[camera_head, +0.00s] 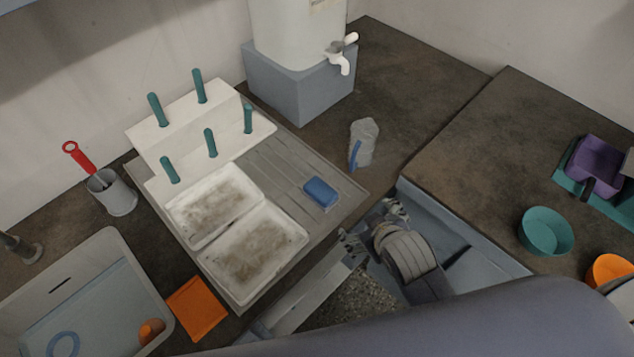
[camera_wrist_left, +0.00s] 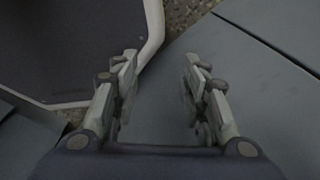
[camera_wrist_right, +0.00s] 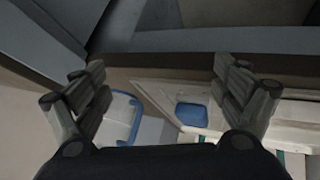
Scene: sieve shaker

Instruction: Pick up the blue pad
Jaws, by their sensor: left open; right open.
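The blue pad (camera_head: 321,192) is a small block lying flat near the right edge of the grey ribbed drainboard (camera_head: 335,205). My right gripper (camera_head: 372,224) is in front of the drainboard's right edge, apart from the pad, with its fingers spread and nothing between them. In the right wrist view, the pad (camera_wrist_right: 192,115) shows beyond and between the open fingers of the right gripper (camera_wrist_right: 155,78). My left gripper (camera_wrist_left: 158,70) shows in the left wrist view, open and empty above grey surfaces; the pad is not in that view.
Two white trays (camera_head: 272,265) with brown residue lie left of the pad. A white rack with green pegs (camera_head: 210,142) stands behind. A teal bowl (camera_head: 545,232) is at right.

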